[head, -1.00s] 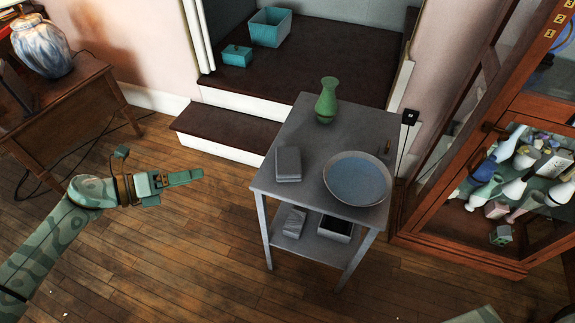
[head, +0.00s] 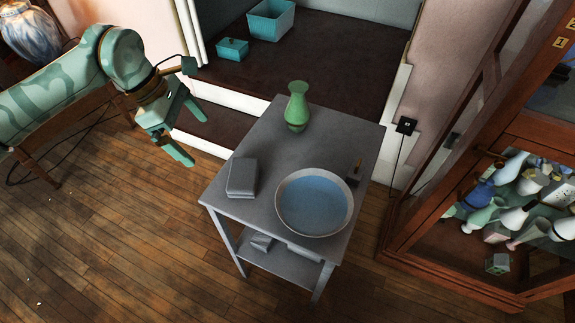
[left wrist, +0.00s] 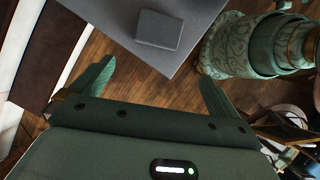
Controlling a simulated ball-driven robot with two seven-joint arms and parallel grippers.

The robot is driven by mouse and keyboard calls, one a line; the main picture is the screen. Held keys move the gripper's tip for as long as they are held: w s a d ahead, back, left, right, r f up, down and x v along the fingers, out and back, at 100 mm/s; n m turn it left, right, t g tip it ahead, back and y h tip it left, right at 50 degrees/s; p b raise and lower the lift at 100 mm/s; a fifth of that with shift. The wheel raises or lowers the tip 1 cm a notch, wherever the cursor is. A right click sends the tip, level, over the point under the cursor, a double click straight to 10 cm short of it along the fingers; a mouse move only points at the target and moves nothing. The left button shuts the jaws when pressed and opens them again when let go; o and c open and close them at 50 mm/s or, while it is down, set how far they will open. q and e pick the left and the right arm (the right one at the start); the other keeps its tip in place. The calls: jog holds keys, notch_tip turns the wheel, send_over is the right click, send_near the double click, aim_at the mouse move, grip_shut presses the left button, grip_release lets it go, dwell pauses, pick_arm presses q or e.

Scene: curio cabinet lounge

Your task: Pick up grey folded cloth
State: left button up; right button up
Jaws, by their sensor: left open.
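The grey folded cloth (head: 242,177) lies flat near the left edge of the grey table's top (head: 225,205), left of a wide bowl. It also shows in the left wrist view (left wrist: 158,29), at the top, beyond my fingers. My left gripper (head: 198,142) is open and empty, above and to the left of the table, apart from the cloth. In the left wrist view its two fingers (left wrist: 157,72) are spread wide with floor between them. My right gripper is out of view.
On the table stand a green vase (head: 297,108) and a grey-rimmed bowl (head: 314,203) with a blue inside. A glass-fronted cabinet (head: 500,280) stands at right. Dark steps (head: 300,60) with teal boxes (head: 270,20) lie behind.

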pick_arm(q)
jog(key=w+d+f, duration=0.1)
jog(key=d, duration=0.2)
jog(key=b, duration=0.3)
send_over(242, 173)
jog(key=a, duration=0.2)
notch_tip(242, 173, down, 9)
jog(key=shift+a+r, duration=0.15)
jog(key=shift+d+f+b, duration=0.2)
jog(key=shift+f+b, duration=0.15)
jog(key=shift+f, duration=0.15)
jog(key=b+x, duration=0.2)
jog(key=x, duration=0.2)
jog(key=shift+s, duration=0.15)
jog(key=shift+d+f, duration=0.2)
jog(key=shift+f, duration=0.1)
jog(key=c, duration=0.7)
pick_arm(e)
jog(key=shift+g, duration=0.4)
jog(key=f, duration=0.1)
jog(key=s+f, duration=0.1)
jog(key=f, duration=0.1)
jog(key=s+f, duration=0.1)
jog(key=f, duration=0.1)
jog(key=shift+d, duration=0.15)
